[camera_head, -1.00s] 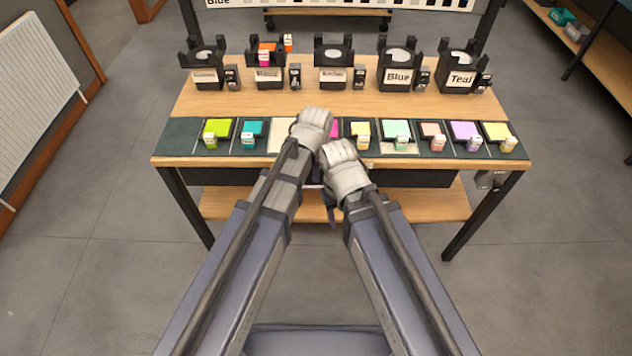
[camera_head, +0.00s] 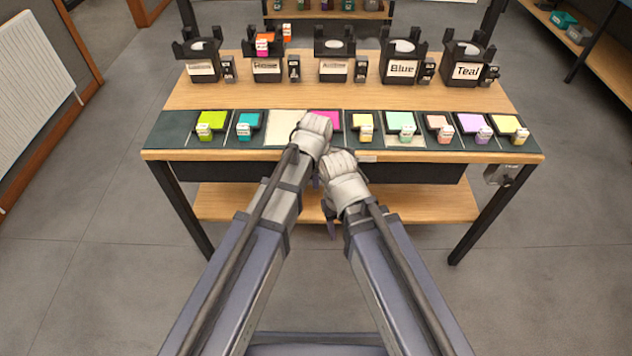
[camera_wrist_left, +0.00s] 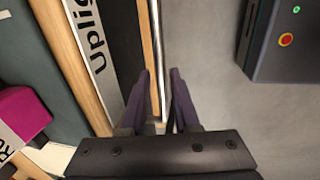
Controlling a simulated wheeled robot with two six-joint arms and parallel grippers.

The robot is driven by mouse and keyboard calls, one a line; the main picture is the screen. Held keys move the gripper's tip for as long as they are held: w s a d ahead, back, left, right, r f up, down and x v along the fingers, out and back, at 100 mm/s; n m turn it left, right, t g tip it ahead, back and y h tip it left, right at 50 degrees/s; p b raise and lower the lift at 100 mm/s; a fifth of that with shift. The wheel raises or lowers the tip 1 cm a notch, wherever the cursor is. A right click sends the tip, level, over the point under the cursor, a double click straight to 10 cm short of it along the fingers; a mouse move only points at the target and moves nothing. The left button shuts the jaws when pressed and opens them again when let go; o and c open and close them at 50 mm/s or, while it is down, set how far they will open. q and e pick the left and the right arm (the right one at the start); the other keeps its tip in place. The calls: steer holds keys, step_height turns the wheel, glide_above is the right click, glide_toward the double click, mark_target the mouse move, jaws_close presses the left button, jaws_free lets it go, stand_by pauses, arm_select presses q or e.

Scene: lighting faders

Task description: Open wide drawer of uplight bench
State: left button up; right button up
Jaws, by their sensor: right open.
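The uplight bench (camera_head: 300,94) stands ahead with a wooden top. Its wide drawer has a dark front (camera_head: 420,173) under the front edge, partly hidden by my arms. In the left wrist view, a white label strip (camera_wrist_left: 88,30) reading "Uplig" runs along the bench edge. A thin metal bar (camera_wrist_left: 157,40), which looks like the drawer handle, passes between the fingers of my left gripper (camera_wrist_left: 161,75). The fingertips stand apart around the bar; whether they press on it is unclear. My right gripper (camera_head: 330,220) is open and empty, lower and in front of the bench.
Coloured tiles with small jars (camera_head: 405,125) line the bench's front strip, and black holders labelled Blue (camera_head: 401,68) and Teal (camera_head: 466,71) stand behind. A lower wooden shelf (camera_head: 430,205) lies beneath. The floor in front is clear. A radiator (camera_head: 38,95) stands at left.

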arm_select(q)
jaws_close()
stand_by(1.4)
